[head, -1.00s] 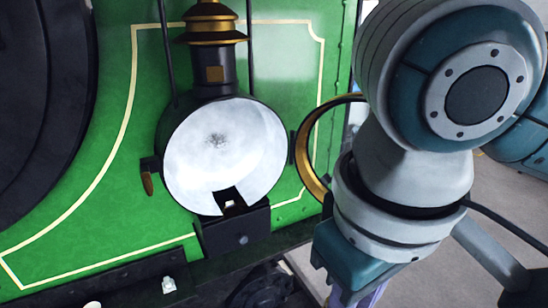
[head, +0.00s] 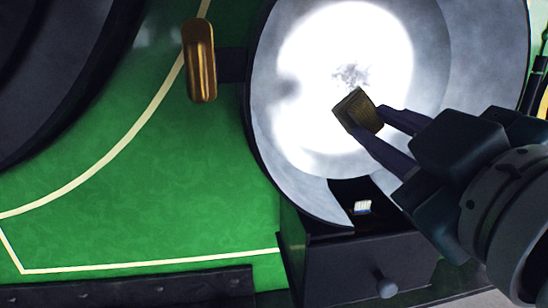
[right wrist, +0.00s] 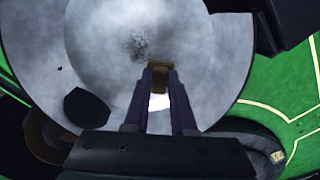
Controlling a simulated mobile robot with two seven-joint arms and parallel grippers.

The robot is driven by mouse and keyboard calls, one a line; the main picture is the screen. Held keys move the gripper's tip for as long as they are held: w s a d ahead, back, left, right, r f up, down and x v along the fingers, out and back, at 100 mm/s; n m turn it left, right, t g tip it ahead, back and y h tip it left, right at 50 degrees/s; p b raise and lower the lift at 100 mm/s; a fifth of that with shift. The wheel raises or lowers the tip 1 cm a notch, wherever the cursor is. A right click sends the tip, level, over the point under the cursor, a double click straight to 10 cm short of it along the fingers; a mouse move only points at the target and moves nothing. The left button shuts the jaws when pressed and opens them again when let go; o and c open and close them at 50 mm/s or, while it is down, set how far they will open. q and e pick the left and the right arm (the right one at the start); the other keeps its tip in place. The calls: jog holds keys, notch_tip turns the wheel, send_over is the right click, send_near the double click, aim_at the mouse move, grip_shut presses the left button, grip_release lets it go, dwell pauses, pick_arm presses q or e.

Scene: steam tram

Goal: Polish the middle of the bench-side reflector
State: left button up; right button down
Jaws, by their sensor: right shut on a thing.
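The reflector (head: 310,120) is a large silvery dish inside a dark lamp rim. A grey smudge (head: 351,75) marks its middle, and the smudge also shows in the right wrist view (right wrist: 138,42). My right gripper (head: 366,122) reaches in from the right, shut on a small brown-yellow pad (head: 357,110). The pad is in front of the dish, just below the smudge in the head view; I cannot tell whether it touches the surface. In the right wrist view the pad (right wrist: 159,75) shows beyond the fingertips. My left gripper is not in view.
Below the dish is a dark opening with a small white-topped burner (head: 362,208). Under it is a black box with a knob (head: 387,288). A brass handle (head: 200,60) sticks out at the left. The green panel (head: 170,190) behind is flat.

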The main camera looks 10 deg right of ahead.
jog(key=shift+w+a, duration=0.15)
jog(key=shift+w, duration=0.35)
jog(key=shift+w+r, duration=0.1)
jog(key=shift+w, duration=1.5)
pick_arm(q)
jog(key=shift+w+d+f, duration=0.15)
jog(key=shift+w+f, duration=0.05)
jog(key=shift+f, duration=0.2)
pick_arm(e)
jog(key=shift+w+a, duration=0.1)
jog(key=shift+w, duration=0.95)
pick_arm(q)
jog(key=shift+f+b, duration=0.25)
jog(key=shift+b, duration=0.05)
pick_arm(e)
jog(key=shift+w, duration=1.05)
